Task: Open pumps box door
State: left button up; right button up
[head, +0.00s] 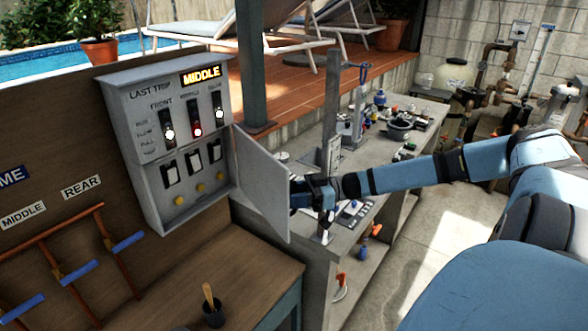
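The grey pumps box (165,140) is fixed to the brown wooden panel at left. Its front shows lights, switches, yellow knobs and a lit "MIDDLE" sign. Its grey door (262,188) is hinged on the box's right side and stands swung out to the right, so the front is uncovered. My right gripper (302,196) is at the door's free right edge. The door partly hides its fingers, so I cannot tell whether they grip the edge. My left gripper is not in view.
A cluttered grey workbench (350,245) stands behind and right of the door. A wooden table (230,285) with a small dark cup (213,312) is below the box. A blue-clipped rack (75,272) is at lower left. Concrete floor (420,225) is open at right.

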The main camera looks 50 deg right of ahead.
jog(key=shift+s+d, duration=0.1)
jog(key=v, duration=1.3)
jog(key=shift+s+d+b, duration=0.15)
jog(key=shift+d+b, duration=0.1)
jog(key=shift+b, duration=0.05)
jog(key=shift+r, duration=0.1)
